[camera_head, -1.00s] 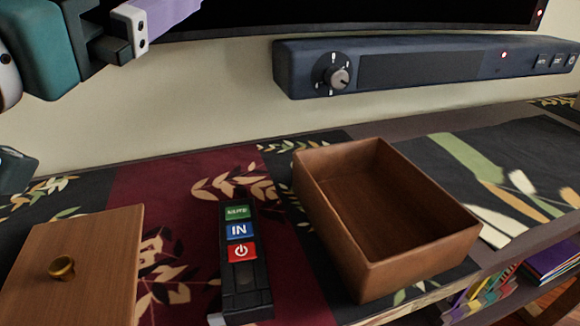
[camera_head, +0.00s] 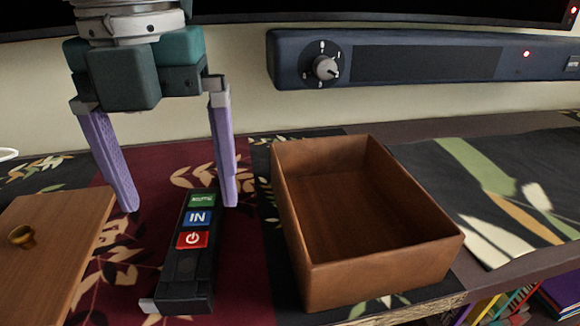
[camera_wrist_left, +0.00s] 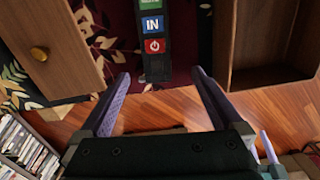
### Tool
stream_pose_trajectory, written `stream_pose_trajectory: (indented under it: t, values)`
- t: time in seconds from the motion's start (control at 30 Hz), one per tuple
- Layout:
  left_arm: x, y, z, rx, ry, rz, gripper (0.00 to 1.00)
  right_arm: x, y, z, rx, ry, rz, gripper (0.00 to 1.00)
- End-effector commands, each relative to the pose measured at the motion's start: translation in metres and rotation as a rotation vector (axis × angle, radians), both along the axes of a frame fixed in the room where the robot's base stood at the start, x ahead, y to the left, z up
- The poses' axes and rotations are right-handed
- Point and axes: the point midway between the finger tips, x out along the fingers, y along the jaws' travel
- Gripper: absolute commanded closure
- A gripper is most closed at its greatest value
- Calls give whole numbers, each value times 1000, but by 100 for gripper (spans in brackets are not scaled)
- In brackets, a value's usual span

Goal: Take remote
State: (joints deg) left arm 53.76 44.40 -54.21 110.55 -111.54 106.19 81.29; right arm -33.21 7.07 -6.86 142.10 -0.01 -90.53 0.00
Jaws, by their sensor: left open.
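The remote (camera_head: 187,262) is a long black bar with green, blue and red buttons. It lies on the dark red part of the patterned cloth, between a wooden lid and an open wooden box. My left gripper (camera_head: 184,208) is open and empty, with its two purple fingers pointing down around the far end of the remote in the head view. I cannot tell how high the fingertips are above the cloth. In the left wrist view the remote (camera_wrist_left: 153,48) shows ahead, between the lines of the two open fingers (camera_wrist_left: 163,77). My right gripper is not in view.
The open, empty brown box (camera_head: 385,277) stands just right of the remote. The wooden lid (camera_head: 50,265) with a brass knob (camera_head: 22,236) lies at left. A dark soundbar (camera_head: 425,62) hangs on the wall behind. Books (camera_head: 490,308) sit on a lower shelf at right.

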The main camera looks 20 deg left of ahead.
Motion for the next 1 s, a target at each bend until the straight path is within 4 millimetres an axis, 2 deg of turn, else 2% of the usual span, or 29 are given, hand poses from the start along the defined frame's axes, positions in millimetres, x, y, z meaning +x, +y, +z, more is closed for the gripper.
stream_pose_trajectory:
  t: [0.2,0.6,0.9,1.0]
  values:
    - [-1,0,-36,-2,6,-3,0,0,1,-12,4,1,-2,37]
    - [-1,7,-90,-4,5,-5,0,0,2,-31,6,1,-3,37]
    - [-1,6,-94,-6,3,-6,0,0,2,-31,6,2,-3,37]
    - [-1,6,-94,-6,3,-6,10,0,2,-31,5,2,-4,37]
